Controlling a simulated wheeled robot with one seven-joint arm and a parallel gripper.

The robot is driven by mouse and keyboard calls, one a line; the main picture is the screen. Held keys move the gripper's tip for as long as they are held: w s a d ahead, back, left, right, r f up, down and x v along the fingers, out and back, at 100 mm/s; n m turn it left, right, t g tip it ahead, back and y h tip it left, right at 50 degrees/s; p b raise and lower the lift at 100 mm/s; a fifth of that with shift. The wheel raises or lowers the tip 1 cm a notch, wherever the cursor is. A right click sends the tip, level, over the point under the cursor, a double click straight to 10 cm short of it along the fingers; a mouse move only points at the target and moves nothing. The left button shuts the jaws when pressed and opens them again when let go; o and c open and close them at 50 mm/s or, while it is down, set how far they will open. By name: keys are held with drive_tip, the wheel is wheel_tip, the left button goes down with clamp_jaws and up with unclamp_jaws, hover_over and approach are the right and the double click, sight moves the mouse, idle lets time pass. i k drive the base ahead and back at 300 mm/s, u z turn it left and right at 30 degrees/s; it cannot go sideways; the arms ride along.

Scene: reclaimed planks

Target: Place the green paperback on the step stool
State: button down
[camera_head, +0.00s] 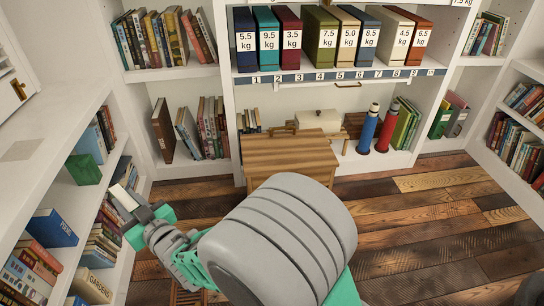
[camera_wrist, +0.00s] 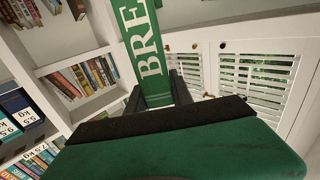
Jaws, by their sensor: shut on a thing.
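The green paperback (camera_wrist: 146,50) shows in the wrist view as an upright green spine with the white letters "BRE". The dark fingers of my gripper (camera_wrist: 158,92) are shut on its lower end. In the head view my gripper (camera_head: 133,208) is at the left, beside the left shelves, with a small pale piece at its tip; the book's cover is hardly visible there. The step stool appears to be the wooden, plank-topped piece (camera_head: 290,150) standing on the floor before the back shelf, right of my gripper and apart from it. My arm hides its lower front.
The left shelf (camera_head: 62,135) holds a green box (camera_head: 84,168), a blue book (camera_head: 52,228) and other books close to my gripper. Weight-labelled binders (camera_head: 325,38) stand on the back shelf. Blue (camera_head: 368,130) and red (camera_head: 387,130) bottles stand right of the stool. The plank floor (camera_head: 430,225) is clear at right.

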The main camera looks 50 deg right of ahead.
sight(290, 158)
drive_tip(key=u, duration=2)
drive_tip(key=k, duration=1.25)
drive_tip(key=z, duration=0.7)
